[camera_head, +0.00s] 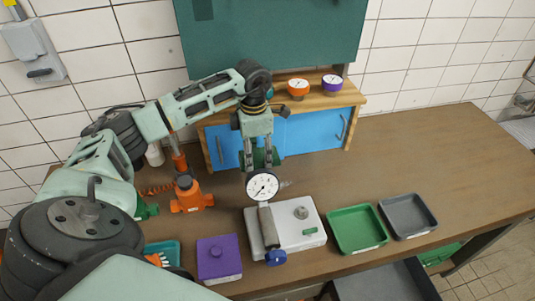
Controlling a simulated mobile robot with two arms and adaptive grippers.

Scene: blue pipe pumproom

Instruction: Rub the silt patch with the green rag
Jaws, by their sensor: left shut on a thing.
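My left gripper (259,150) reaches in over the table from the left and points down in front of the blue cabinet. It is shut on a dark green thing, which looks like the green rag (262,158), partly hidden by the fingers. A small greyish mark on the brown table, possibly the silt patch (286,183), shows just right of a white dial gauge (262,186). The gauge hides part of that area. I cannot tell whether the rag touches the table. My right gripper is not in view.
A white-grey device (311,221) with the gauge stands in front. Green (357,247) and grey (427,229) trays lie right, a purple box (219,280) and orange jack (188,200) left. A cabinet (301,142) stands behind. The table's right side is clear.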

